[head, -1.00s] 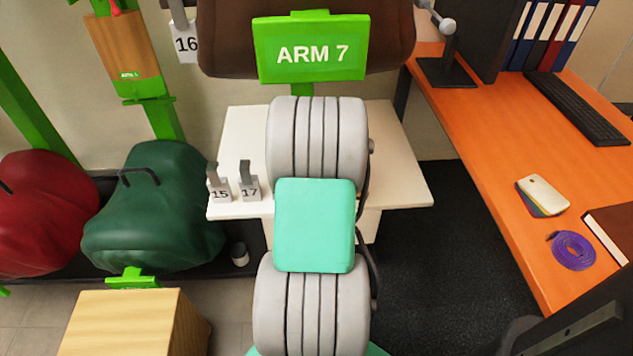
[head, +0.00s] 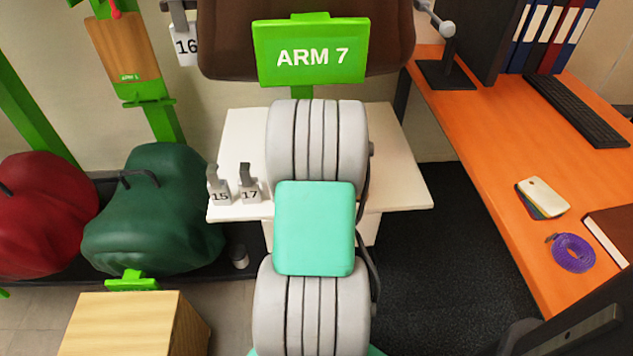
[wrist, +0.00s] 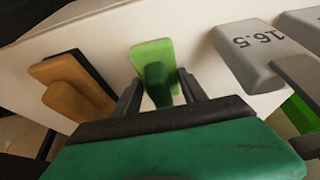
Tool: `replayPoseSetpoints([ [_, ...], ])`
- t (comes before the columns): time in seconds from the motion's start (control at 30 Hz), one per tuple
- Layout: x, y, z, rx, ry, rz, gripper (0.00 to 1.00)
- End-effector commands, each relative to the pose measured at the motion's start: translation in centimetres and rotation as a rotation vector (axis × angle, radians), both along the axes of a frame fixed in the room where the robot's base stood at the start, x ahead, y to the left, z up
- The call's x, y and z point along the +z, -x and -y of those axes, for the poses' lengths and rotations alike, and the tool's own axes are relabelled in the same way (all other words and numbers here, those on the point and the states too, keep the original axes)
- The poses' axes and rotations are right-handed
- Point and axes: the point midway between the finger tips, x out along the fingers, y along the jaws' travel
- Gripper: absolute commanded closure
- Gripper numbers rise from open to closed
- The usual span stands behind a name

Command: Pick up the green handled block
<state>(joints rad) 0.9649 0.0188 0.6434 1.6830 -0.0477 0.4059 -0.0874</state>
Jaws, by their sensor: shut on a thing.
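In the wrist view, the green handled block (wrist: 153,55) has a light green flat body and a darker green upright handle. It is at or just over the white table surface (wrist: 110,30); I cannot tell whether it touches. My gripper (wrist: 160,88) is shut on its handle, one dark finger on each side. In the head view, my arm hides the block and the gripper.
An orange-brown handled block (wrist: 75,85) is to the left. A grey block marked 16.5 (wrist: 248,55) is to the right, with other grey blocks near. Blocks 15 (head: 220,192) and 17 (head: 249,190) stand on the white table (head: 400,185).

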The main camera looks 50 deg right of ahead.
Motion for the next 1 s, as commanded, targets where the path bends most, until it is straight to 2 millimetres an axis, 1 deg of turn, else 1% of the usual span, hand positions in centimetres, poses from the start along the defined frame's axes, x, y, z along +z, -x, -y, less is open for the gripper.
replayPoseSetpoints([
  [0.17,1.7,0.0,0.1,0.0,0.002,0.002,0.93],
  [0.3,3.6,-0.1,0.1,0.0,0.003,0.003,0.93],
  [0.33,3.8,0.1,-0.1,0.0,0.002,0.002,0.93],
  [0.47,3.6,2.0,-2.3,-0.001,0.0,0.0,0.93],
  [0.57,3.7,3.8,-4.3,-0.001,0.001,0.002,0.93],
  [0.8,3.7,9.0,-10.1,-0.001,0.002,0.001,0.93],
  [0.9,3.6,10.5,-11.8,-0.002,0.002,0.002,0.93],
  [1.0,3.6,11.4,-12.9,0.0,0.003,0.001,0.93],
])
